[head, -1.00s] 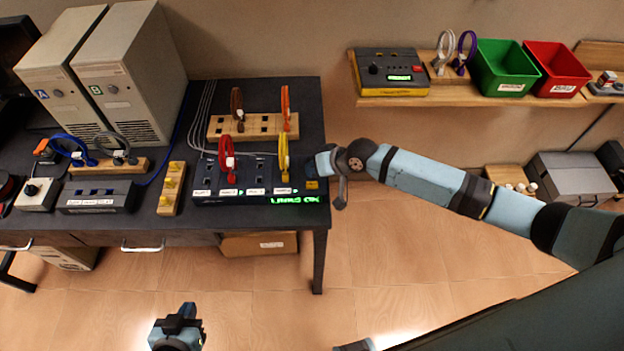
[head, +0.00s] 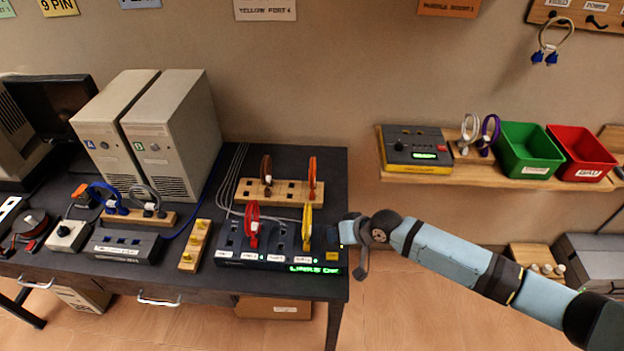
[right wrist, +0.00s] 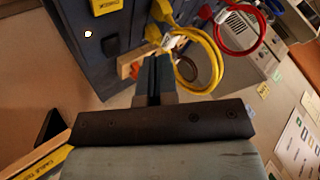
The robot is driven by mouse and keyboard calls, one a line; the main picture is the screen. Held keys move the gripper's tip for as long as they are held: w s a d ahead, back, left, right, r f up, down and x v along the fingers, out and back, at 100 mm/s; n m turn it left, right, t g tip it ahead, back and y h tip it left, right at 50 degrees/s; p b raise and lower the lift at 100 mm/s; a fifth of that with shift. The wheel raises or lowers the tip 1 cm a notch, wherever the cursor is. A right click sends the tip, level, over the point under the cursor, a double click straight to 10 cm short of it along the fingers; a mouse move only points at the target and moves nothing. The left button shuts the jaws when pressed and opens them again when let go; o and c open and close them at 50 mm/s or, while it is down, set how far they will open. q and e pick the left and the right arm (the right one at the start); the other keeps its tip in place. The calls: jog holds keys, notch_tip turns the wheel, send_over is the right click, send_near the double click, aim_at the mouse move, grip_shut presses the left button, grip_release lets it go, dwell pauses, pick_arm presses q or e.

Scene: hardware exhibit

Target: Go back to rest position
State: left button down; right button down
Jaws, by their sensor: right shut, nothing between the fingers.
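My right arm comes in from the right in the head view. Its right gripper (head: 342,234) is beside the right end of the dark socket box (head: 228,257) on the desk. In the right wrist view the gripper's fingers (right wrist: 154,78) are together with nothing between them. A yellow cable (head: 307,228) stands in the box just left of the gripper; it also shows in the right wrist view (right wrist: 205,58), close beyond the fingertips. A red cable (head: 252,226) stands further left. I cannot tell whether the gripper touches the box. My left gripper is out of view.
The dark desk (head: 335,180) carries two computer towers (head: 170,135) and a wooden block (head: 245,192) with brown and orange cables. A wall shelf (head: 460,178) on the right holds a green bin (head: 527,150) and a red bin (head: 582,155). Open floor (head: 400,310) lies below my right arm.

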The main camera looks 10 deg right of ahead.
jog(key=s+a+f+n+t, duration=0.1)
jog(key=s+a+f, duration=0.1)
jog(key=s, duration=0.4)
jog(key=s+a+f+t, duration=0.1)
jog(key=s+a+t, duration=0.15)
jog(key=s, duration=0.45)
jog(key=s+d+h, duration=0.2)
jog(key=s+d, duration=0.1)
jog(key=s, duration=0.3)
jog(key=s+d+f+n+t+h, duration=0.1)
jog(key=s+d+h, duration=0.1)
jog(key=s+d, duration=0.2)
jog(key=shift+s+d+f, duration=0.2)
jog(key=shift+s+d, duration=0.05)
jog(key=shift+s, duration=0.8)
jog(key=shift+t, duration=0.25)
